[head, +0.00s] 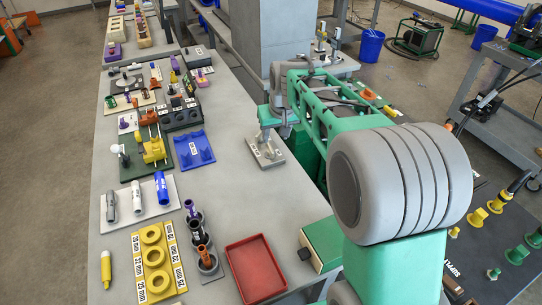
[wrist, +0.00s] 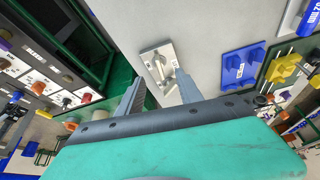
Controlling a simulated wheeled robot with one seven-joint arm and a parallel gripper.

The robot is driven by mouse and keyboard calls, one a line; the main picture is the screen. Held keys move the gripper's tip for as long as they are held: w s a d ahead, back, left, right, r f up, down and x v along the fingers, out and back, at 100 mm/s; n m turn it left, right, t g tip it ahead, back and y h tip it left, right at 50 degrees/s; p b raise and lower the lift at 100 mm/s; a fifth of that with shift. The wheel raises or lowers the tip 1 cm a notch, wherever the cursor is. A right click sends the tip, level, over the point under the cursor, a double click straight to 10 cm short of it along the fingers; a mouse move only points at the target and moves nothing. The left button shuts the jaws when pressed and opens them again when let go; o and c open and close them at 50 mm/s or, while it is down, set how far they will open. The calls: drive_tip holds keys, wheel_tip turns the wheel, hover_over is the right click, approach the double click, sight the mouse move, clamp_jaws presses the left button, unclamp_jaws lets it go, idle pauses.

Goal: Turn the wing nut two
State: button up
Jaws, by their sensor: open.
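A small light-grey plate (head: 275,157) with raised metal fittings lies on the grey bench near its right edge. It also shows in the wrist view (wrist: 148,54), just beyond my fingers. The fittings are too small to tell which one is wing nut two. My gripper (head: 266,134) points down over the plate in the head view and hides part of it. I cannot tell whether a finger touches a fitting.
A blue holder (head: 195,150) and a green board with yellow parts (head: 155,152) lie left of the plate. A red tray (head: 255,270) and a yellow ring block (head: 154,262) are nearer. A dark panel with knobs (head: 490,245) stands at the right. Bare bench surrounds the plate's left and near sides.

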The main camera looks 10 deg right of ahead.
sight(270, 146)
drive_tip(key=w+f, duration=0.4)
drive_tip(key=shift+w+d+f+b, duration=0.1)
drive_tip(key=shift+w+d+b, duration=0.1)
drive_tip(key=shift+w+b, duration=0.1)
drive_tip(key=shift+c, duration=0.8)
drive_tip(key=shift+w+f, duration=0.2)
drive_tip(key=shift+f, duration=0.05)
drive_tip(key=p+x, duration=0.1)
drive_tip(key=x, duration=0.6)
drive_tip(key=shift+r, duration=0.1)
drive_tip(key=shift+c, duration=0.4)
clamp_jaws()
